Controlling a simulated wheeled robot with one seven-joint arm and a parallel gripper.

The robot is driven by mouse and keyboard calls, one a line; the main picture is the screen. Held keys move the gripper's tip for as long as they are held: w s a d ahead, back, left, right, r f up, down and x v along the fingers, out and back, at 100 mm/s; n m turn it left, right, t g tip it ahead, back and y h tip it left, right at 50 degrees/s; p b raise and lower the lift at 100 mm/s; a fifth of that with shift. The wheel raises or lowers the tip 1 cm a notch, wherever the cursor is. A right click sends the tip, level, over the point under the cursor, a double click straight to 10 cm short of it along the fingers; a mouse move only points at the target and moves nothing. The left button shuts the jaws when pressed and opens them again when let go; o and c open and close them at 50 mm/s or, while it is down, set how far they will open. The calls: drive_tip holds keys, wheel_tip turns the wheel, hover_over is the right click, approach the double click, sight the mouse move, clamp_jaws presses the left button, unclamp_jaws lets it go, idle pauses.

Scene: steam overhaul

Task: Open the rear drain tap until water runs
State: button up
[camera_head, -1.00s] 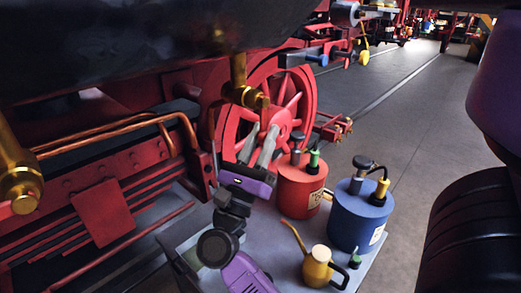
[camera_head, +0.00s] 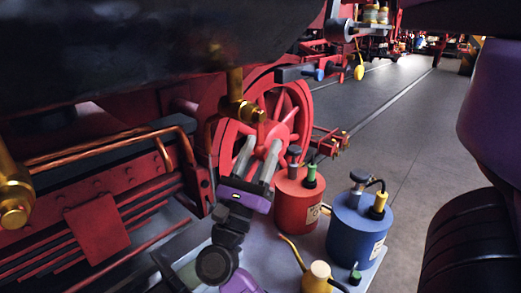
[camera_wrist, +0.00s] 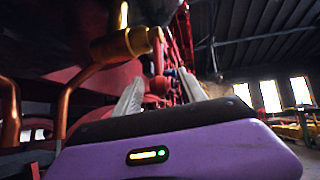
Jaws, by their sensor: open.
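A brass drain tap (camera_head: 238,108) hangs under the dark boiler or cylinder, in front of a red spoked wheel. A second brass tap (camera_head: 14,196) is at the left edge; I cannot tell from the pictures which is the rear one. My gripper (camera_head: 262,141) is open and empty, its two grey fingers pointing up just below and beside the middle tap, apart from it. In the wrist view a brass tap (camera_wrist: 122,45) is above and left of the finger tips (camera_wrist: 160,78). No water shows at either tap.
A red can (camera_head: 298,203), a blue can (camera_head: 356,228) and a yellow oil can (camera_head: 317,279) stand on a grey surface at right of my arm. Copper pipes (camera_head: 95,147) and red framing lie at left. Open floor (camera_head: 410,110) lies beyond.

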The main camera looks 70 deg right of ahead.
drive_tip(key=b+v, duration=0.1)
drive_tip(key=v, duration=0.6)
drive_tip(key=shift+a+f, duration=0.25)
drive_tip(key=shift+f, duration=0.05)
idle(0.3)
